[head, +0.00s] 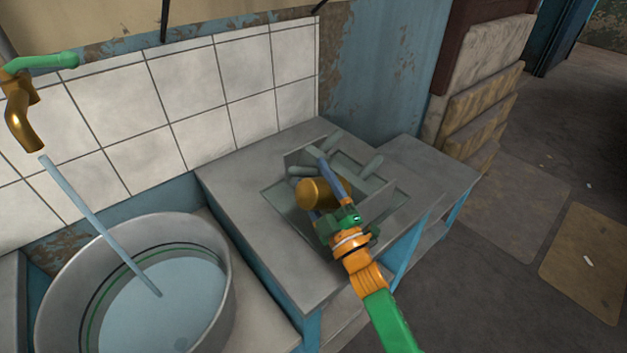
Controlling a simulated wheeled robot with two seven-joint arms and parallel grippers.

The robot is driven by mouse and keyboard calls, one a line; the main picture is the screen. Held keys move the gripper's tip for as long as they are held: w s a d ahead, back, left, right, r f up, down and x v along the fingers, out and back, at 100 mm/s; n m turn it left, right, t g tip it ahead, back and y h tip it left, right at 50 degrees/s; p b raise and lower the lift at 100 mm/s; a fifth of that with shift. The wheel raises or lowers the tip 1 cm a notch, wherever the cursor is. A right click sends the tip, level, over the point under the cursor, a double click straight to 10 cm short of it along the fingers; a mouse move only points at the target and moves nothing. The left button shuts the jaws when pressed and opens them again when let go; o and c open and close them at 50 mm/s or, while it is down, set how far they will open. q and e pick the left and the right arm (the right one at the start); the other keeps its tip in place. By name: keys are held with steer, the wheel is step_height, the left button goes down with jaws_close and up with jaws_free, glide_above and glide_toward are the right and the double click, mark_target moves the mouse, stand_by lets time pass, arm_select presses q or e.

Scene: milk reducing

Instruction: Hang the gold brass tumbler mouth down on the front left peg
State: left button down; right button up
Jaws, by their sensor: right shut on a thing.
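The gold brass tumbler (313,193) is held in my right gripper (322,190), with one finger on each side of it. It is over the recessed tray in the grey counter, in front of the pegs. I cannot tell whether its mouth faces down or whether it touches a peg. Grey pegs stick up from the rack: one at the back (332,141), one at the right (373,165) and one at the left (301,171). The tumbler and gripper hide part of the rack's front, so any peg there is hidden. My left gripper is out of view.
A large metal tub (222,262) of pale liquid with a long rod (98,217) leaning in it stands at the lower left. A tiled wall (245,68) rises behind, with a brass tap (20,115) at the left. The counter (262,238) is bare around the rack.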

steer(key=shift+s+a+f+b, duration=0.1)
steer(key=shift+s+f+b, duration=0.1)
steer(key=shift+f+b, duration=0.7)
